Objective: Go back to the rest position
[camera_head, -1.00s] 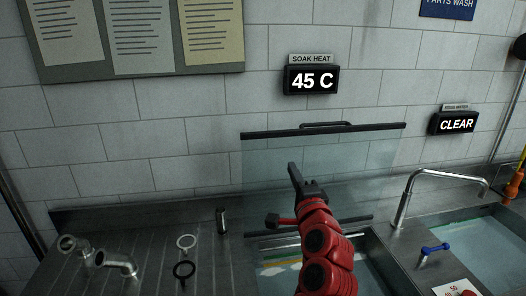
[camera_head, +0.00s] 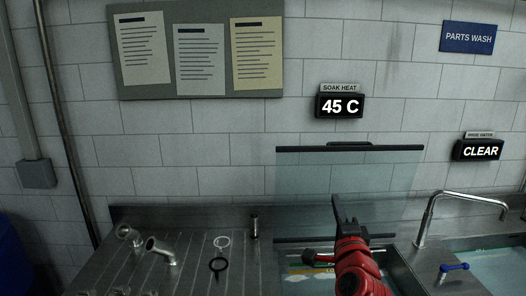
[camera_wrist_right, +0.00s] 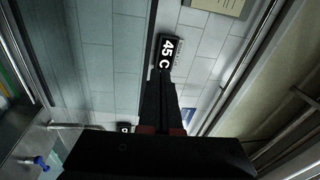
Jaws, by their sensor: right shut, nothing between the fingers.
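My right gripper (camera_head: 340,212) is dark and sits on a red arm that comes up from the bottom of the head view. It points up in front of the clear panel (camera_head: 350,185), over the near side of the soak sink. Its fingers are shut with nothing between them. In the right wrist view the shut fingers (camera_wrist_right: 161,100) point toward the 45 C display (camera_wrist_right: 167,55). My left gripper is not in view.
A faucet (camera_head: 430,215) and blue-handled valve (camera_head: 455,267) stand right of the arm. The tiled wall (camera_head: 220,150) is behind.

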